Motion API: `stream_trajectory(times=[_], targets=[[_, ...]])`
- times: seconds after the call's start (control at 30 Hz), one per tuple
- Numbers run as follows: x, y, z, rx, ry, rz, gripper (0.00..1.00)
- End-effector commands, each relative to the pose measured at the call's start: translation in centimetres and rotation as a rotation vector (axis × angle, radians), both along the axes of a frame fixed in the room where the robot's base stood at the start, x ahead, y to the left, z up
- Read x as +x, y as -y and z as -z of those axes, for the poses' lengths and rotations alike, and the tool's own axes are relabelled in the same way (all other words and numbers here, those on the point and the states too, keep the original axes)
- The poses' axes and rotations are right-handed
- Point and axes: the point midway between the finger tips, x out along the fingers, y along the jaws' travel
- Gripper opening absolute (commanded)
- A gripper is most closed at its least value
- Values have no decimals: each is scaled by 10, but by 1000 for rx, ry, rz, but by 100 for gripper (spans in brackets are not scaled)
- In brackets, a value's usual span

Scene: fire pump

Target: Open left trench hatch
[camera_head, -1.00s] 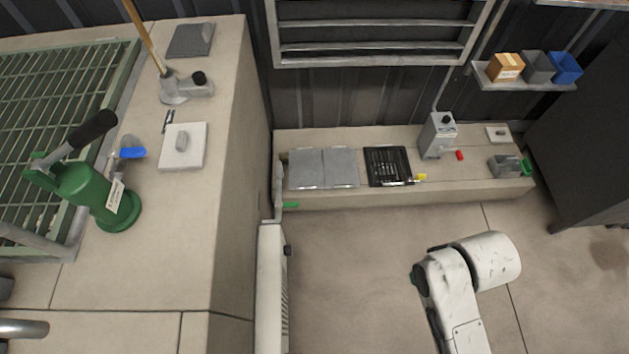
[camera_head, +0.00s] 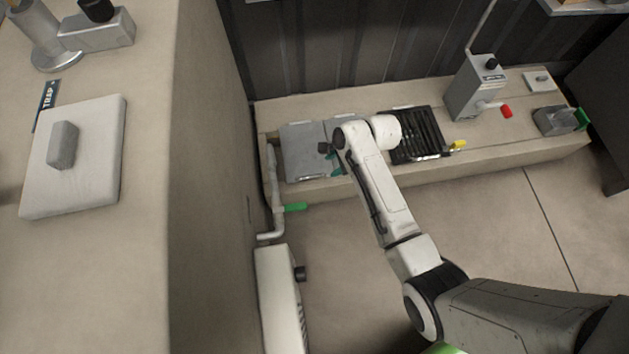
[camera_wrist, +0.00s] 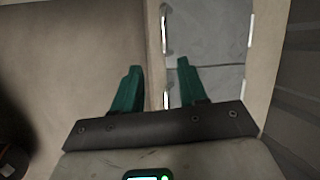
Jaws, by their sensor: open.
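The left trench hatch (camera_head: 306,152) is a flat grey plate in the low concrete bench, lying closed. A second grey hatch (camera_head: 334,128) adjoins it on the right, partly hidden by my arm. In the wrist view, the left hatch (camera_wrist: 208,30) is the upper plate, with thin bright handles on its front and back edges. The second hatch (camera_wrist: 217,80) is below it. My gripper (camera_wrist: 156,86) is open and empty, beside the bench's front edge. Its right teal finger overlaps the second hatch; its left is over the floor. In the head view, the fingers (camera_head: 334,164) are near the hatches' front seam.
A black grate (camera_head: 418,136) with a yellow handle is right of the hatches. A grey box with a red lever (camera_head: 474,90) stands farther right. A pipe with a green handle (camera_head: 294,207) and a white panel (camera_head: 280,295) are front left. The floor in front is open.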

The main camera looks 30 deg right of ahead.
Motion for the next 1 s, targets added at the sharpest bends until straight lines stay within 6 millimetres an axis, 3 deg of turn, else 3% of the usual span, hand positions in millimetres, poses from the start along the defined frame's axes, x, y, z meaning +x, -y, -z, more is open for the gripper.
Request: stream_trajectory(times=[0.03, 0.33, 0.7, 1.0], targets=[[7, -3, 15, 21, -5, 37, 42], [19, -13, 37, 68, -22, 119, 42], [37, -33, 98, 66, -22, 116, 42], [45, -41, 120, 65, -21, 116, 42]])
